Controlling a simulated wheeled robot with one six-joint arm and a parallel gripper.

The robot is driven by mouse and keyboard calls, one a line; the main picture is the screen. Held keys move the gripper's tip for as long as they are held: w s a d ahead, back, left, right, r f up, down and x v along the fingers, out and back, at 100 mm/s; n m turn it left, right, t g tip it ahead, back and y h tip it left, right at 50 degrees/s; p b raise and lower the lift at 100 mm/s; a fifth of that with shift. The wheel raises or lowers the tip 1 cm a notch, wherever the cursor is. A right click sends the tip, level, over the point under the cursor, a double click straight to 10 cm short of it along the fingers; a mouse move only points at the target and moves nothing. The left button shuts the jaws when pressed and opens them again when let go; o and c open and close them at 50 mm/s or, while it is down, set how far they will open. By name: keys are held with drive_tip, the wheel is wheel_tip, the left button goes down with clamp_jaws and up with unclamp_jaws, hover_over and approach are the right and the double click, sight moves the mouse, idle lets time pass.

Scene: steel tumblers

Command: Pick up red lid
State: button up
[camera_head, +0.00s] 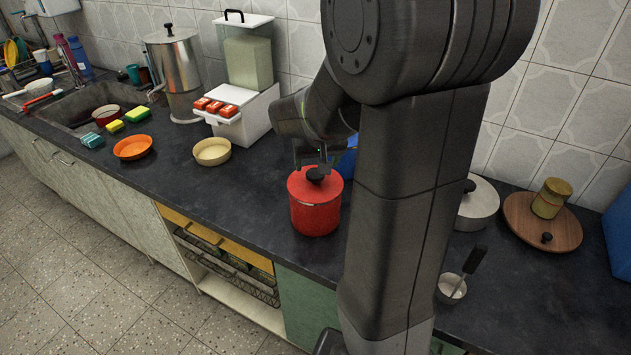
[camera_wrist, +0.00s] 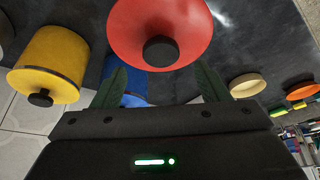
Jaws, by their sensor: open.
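The red lid (camera_head: 299,184) sits on a red pot (camera_head: 316,215) on the dark counter and has a black knob (camera_head: 316,174) on top. My gripper (camera_head: 311,150) is just above and behind the knob, partly hidden by my arm. In the wrist view the red lid (camera_wrist: 190,28) fills the top middle, with its round black knob (camera_wrist: 160,51) facing me. My gripper (camera_wrist: 162,70) is open there, with one finger to each side of the knob's line and nothing held. The knob appears just beyond the fingertips.
A blue pot (camera_head: 346,160) stands close behind the red pot, and a yellow pot (camera_wrist: 52,58) shows in the wrist view. A cream bowl (camera_head: 212,151) and an orange bowl (camera_head: 133,147) are to the left. A white dispenser (camera_head: 250,115) stands behind. Counter left of the red pot is clear.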

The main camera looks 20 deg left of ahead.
sight(315, 173)
drive_tip(key=shift+x, duration=2.2)
drive_tip(key=shift+s+f, duration=0.1)
drive_tip(key=shift+s, duration=0.1)
drive_tip(key=shift+c, duration=0.5)
drive_tip(key=c, duration=1)
